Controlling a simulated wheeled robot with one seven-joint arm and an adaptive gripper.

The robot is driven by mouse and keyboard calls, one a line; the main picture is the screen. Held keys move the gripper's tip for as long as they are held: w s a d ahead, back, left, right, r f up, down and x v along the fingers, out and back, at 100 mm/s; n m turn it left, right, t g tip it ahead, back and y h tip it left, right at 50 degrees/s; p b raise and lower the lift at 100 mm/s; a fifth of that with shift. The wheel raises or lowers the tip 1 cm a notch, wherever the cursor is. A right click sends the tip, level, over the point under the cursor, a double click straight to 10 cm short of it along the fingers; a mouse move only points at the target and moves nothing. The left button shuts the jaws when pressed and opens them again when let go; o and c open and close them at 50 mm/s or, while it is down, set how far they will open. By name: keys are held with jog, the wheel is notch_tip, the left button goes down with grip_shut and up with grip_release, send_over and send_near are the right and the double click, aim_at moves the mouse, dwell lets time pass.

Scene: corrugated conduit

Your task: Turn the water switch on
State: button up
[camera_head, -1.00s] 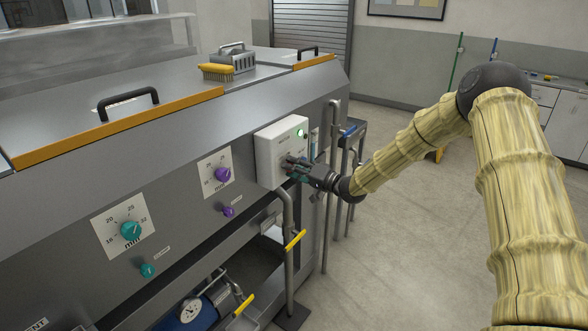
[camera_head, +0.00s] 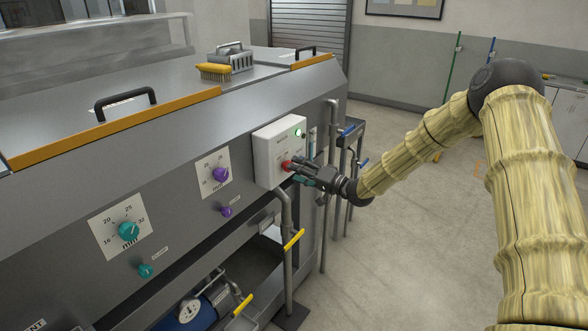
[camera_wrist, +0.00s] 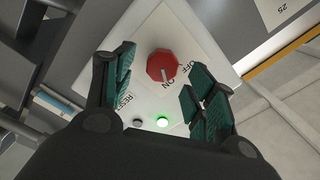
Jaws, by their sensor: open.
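The water switch is a red knob (camera_wrist: 162,66) on a white box (camera_head: 265,155) on the front of the grey machine. In the wrist view, OFF and ON are printed beside the knob, and its white pointer mark is on the side of the ON label. A green light (camera_wrist: 162,122) is lit on the box; it also shows in the head view (camera_head: 298,133). My gripper (camera_head: 300,172) is in front of the box. In the wrist view its open fingers (camera_wrist: 160,88) stand on either side of the knob, apart from it and empty.
A grey reset button (camera_wrist: 137,124) sits beside the green light. Teal (camera_head: 128,231) and purple (camera_head: 220,174) dials are to the left on the machine. A pipe with a yellow handle (camera_head: 294,240) runs below the box. Floor to the right is open.

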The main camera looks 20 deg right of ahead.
jog(key=v, duration=0.9)
jog(key=shift+d, duration=0.1)
jog(key=s+a+f+g+h, duration=0.2)
jog(key=s+a+f, duration=0.3)
jog(key=f, duration=0.4)
jog(key=s+a+f+g+h, duration=0.2)
jog(key=s+a+f, duration=0.1)
jog(key=s+f, duration=0.55)
jog(key=s+a+f+g+h, duration=0.2)
jog(key=s+a+f, duration=0.3)
jog(key=f, duration=0.5)
jog(key=s+f+n+g+h, duration=0.2)
jog(key=s+f+g, duration=0.2)
jog(key=s, duration=1.4)
jog(key=s+d+f+n+g+h, duration=0.1)
jog(key=s+f+n+g+h, duration=0.1)
jog(key=s, duration=1.6)
notch_tip(320, 180, down, 3)
jog(key=shift+d+f+g+h, duration=0.2)
jog(key=shift+g+h, duration=0.3)
jog(key=shift+g, duration=0.6)
